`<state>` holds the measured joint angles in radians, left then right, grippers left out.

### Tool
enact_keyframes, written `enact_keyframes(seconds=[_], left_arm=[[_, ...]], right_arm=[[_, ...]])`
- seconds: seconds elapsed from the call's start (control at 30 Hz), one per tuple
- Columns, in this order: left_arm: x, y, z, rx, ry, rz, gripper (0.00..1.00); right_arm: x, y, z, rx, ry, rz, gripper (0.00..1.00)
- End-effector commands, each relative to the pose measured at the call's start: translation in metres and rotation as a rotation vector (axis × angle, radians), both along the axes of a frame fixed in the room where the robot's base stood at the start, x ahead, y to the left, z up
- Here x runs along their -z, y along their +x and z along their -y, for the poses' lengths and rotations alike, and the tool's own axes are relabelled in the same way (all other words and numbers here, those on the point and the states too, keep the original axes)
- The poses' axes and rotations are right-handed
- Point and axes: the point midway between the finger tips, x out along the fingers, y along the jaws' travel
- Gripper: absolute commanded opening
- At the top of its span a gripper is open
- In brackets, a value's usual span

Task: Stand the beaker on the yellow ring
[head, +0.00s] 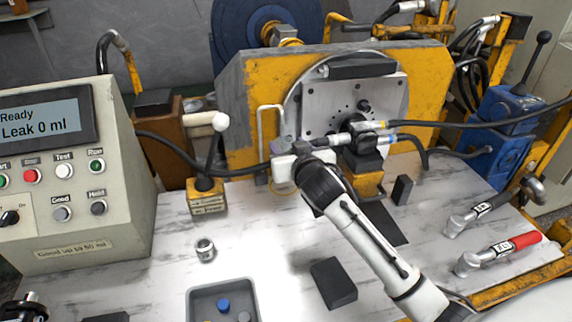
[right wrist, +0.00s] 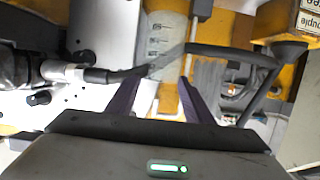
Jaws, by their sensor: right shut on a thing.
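My right gripper (head: 287,152) is in front of the yellow motor stand, shut on the beaker (right wrist: 168,40). In the right wrist view the beaker is pale and see-through with graduation marks, and it lies between the two dark fingers (right wrist: 160,82). A dark hose crosses the picture by it. In the head view the beaker is mostly lost behind the gripper and in the glare. A thin yellow curve, seemingly the yellow ring (head: 283,193), shows on the bench just below the gripper. I cannot tell whether the beaker touches it.
The grey tester (head: 75,170) stands at the left. A yellow block with a white-tipped lever (head: 207,196) is left of the gripper. A metal fitting (head: 205,249), a grey tray (head: 195,305) and a black block (head: 333,283) are nearer. Hoses run close to the gripper.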

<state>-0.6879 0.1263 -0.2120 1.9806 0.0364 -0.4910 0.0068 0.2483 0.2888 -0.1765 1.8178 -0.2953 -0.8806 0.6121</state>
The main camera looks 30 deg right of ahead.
Motion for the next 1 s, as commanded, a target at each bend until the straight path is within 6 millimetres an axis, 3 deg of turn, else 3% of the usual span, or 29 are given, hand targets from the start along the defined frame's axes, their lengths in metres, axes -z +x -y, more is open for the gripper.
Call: enact_keyframes(seconds=[0.1, 0.33, 0.6, 0.87, 0.9, 1.0], left_arm=[[0.002, 0.0, 0.0, 0.0, 0.001, -0.003, 0.31], [0.006, -0.001, -0.001, 0.001, 0.004, -0.008, 0.31], [0.011, 0.0, 0.0, 0.005, 0.005, -0.004, 0.31], [0.004, 0.004, 0.002, 0.006, 0.002, 0.008, 0.31], [0.004, 0.004, 0.002, 0.006, 0.001, 0.009, 0.31], [0.004, 0.004, 0.002, 0.006, 0.001, 0.009, 0.31]], right_arm=[[0.004, 0.018, 0.005, 0.0, -0.002, -0.002, 0.14], [0.026, 0.016, 0.004, -0.001, 0.001, -0.001, 0.14], [0.067, 0.016, 0.004, 0.0, 0.0, -0.002, 0.14], [0.071, 0.019, 0.004, -0.002, 0.0, 0.0, 0.14], [0.071, 0.019, 0.004, -0.001, 0.0, -0.001, 0.49], [0.071, 0.019, 0.004, -0.001, 0.0, -0.001, 0.66]])
